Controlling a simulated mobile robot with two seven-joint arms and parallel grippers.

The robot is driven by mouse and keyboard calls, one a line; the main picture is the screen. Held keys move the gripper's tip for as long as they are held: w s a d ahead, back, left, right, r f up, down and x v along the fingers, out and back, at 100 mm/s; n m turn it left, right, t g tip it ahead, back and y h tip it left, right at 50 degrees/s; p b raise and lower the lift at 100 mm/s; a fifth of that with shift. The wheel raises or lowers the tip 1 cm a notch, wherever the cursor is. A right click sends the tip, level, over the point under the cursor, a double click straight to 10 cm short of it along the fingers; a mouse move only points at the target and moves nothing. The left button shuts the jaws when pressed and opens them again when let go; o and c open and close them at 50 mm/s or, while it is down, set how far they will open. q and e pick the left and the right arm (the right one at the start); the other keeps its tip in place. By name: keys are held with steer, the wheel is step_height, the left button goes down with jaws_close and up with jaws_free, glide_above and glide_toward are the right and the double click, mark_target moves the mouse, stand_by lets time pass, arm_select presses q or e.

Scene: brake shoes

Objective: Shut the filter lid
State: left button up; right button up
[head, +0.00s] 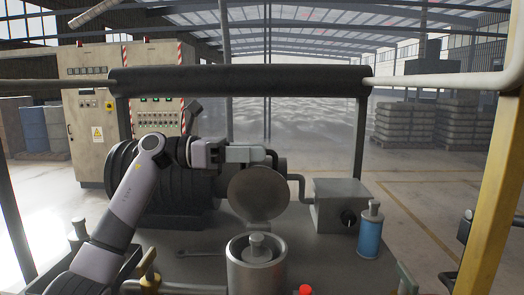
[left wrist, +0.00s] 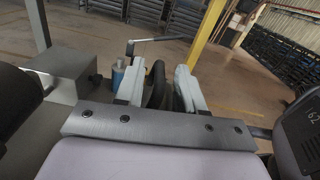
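The filter lid (head: 259,195) is a dark grey round disc. It stands upright, open, behind the metal filter housing (head: 240,278), whose top is uncovered around a pale central post (head: 257,246). My left gripper (head: 262,154) reaches in from the left and lies at the lid's upper edge, pointing right. In the left wrist view its two pale fingers (left wrist: 158,88) are apart, with a dark rounded edge (left wrist: 154,86), probably the lid, showing between them. I cannot tell whether a finger touches it. My right gripper is not in view.
A grey box (head: 340,207) and a blue bottle (head: 369,236) stand to the right of the lid. A large dark ribbed motor (head: 180,195) is behind my left arm. A wrench (head: 195,252) lies at left. A padded dark bar (head: 240,79) crosses above.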

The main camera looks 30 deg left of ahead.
arm_select(q)
steer(key=shift+x, duration=1.05)
jaws_close()
